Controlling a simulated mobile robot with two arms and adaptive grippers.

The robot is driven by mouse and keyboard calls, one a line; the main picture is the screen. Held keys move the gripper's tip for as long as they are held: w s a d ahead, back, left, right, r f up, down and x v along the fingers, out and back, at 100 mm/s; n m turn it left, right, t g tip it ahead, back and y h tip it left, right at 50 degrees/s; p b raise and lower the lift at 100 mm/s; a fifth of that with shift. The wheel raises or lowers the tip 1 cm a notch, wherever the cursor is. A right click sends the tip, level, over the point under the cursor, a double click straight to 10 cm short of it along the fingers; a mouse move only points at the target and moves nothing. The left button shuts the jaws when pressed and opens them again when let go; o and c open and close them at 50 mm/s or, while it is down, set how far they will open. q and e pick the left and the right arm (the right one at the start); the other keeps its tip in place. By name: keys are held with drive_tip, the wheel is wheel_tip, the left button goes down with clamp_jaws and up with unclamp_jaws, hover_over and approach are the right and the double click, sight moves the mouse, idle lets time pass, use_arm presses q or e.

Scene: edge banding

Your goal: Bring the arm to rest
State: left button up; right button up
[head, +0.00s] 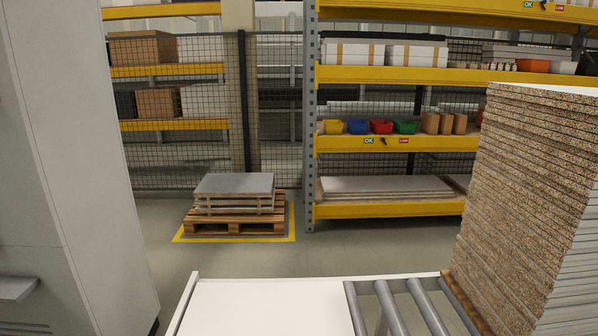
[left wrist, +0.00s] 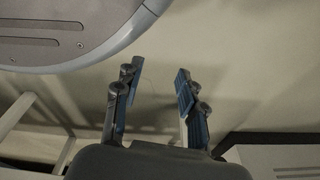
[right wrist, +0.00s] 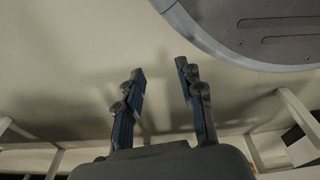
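My left gripper (left wrist: 157,88) shows in the left wrist view with its two blue-padded fingers apart and nothing between them. My right gripper (right wrist: 163,88) shows in the right wrist view, also with its fingers apart and empty. Bare floor lies behind both pairs of fingers. The round edge of my own base shows at the top of both wrist views. Neither gripper nor arm shows in the head view.
In the head view a white table top (head: 268,308) lies in front, with rollers (head: 395,305) beside it. A tall chipboard stack (head: 520,190) stands at right and a grey cabinet (head: 60,160) at left. A pallet with boards (head: 235,205) and shelving (head: 385,143) stand behind open floor.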

use_arm(q)
drive_tip(key=s+a+r+p, duration=0.2)
drive_tip(key=s+r+p, duration=0.1)
drive_tip(key=s+p, duration=0.8)
drive_tip(key=shift+s+a+r+g, duration=0.15)
drive_tip(key=shift+s+r+g, duration=0.25)
drive_tip(key=shift+s, duration=0.1)
use_arm(e)
drive_tip(key=s+d+r+g, duration=0.1)
drive_tip(key=s+d+r, duration=0.1)
drive_tip(key=s, duration=1)
drive_tip(key=shift+d+r, duration=0.15)
drive_tip(key=shift+r, duration=0.7)
use_arm(q)
drive_tip(key=shift+w, duration=0.1)
use_arm(e)
drive_tip(key=shift+s, duration=0.2)
